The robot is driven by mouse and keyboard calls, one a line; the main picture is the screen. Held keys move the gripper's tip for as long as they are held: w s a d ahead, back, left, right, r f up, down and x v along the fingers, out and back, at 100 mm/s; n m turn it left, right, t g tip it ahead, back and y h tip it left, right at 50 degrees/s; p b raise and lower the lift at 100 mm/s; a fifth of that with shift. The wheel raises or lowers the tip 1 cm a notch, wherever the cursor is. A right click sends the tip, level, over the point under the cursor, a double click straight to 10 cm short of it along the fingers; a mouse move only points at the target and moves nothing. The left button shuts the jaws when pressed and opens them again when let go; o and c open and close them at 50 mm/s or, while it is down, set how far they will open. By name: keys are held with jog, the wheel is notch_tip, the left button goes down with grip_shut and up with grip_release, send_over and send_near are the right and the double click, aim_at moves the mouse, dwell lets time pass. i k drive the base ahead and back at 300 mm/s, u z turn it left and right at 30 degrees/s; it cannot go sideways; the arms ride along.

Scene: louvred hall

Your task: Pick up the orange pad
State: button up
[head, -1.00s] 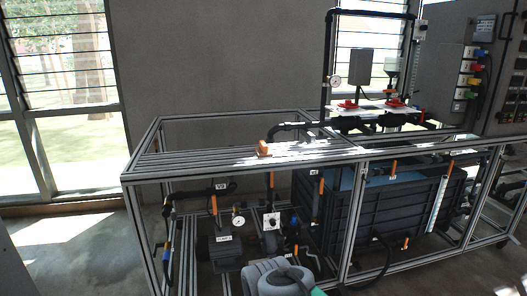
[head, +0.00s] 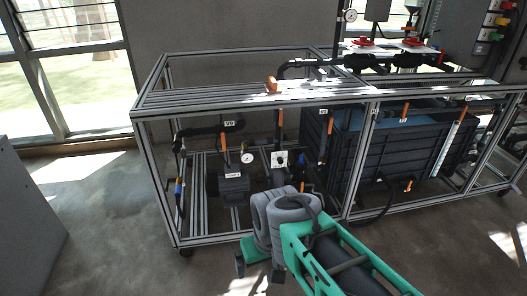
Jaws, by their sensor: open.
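A small orange block (head: 271,85), which looks like the orange pad, sits on the slatted grey top of the metal frame (head: 205,97), left of a black pipe. My gripper (head: 259,271) is low in the head view, in front of the frame. Its two dark fingers are apart and point down, with nothing seen between them. It is well below the orange block and apart from it.
Inside the frame are a pump (head: 229,184), pipes, gauges and a large dark tank (head: 402,146). Several orange handles hang below the top rail. A grey panel (head: 28,215) stands at left. The floor in front is clear.

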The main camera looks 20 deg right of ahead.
aim_at(272, 87)
jog(key=z, duration=0.7)
jog(key=i, duration=1.7)
jog(key=u, duration=1.65)
